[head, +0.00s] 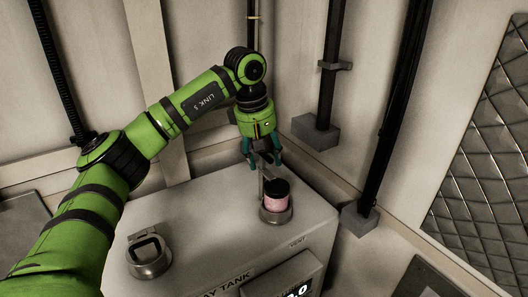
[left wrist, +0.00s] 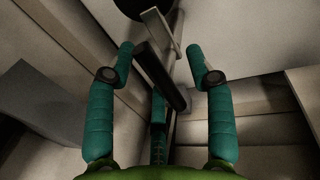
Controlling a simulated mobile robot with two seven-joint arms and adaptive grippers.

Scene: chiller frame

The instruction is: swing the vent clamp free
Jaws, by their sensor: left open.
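The vent clamp is a metal piece beside the pink jar with a black lid (head: 276,196), above the VENT label on the tank top. Its upright metal lever (head: 262,184) rises at the jar's left side. In the left wrist view its dark handle bar (left wrist: 160,78) and pale metal strip (left wrist: 160,32) show between my fingers. My left gripper (head: 263,156) is open, pointing down just above the lever. Its teal fingers (left wrist: 161,62) stand apart on either side of the bar, with visible gaps. My right gripper is not in view.
The pale tank (head: 210,212) fills the lower middle. An empty metal ring fitting with a square dark frame (head: 149,255) stands on its left part. A display box (head: 290,278) is at the front. Dark vertical pipes (head: 385,130) rise behind and to the right.

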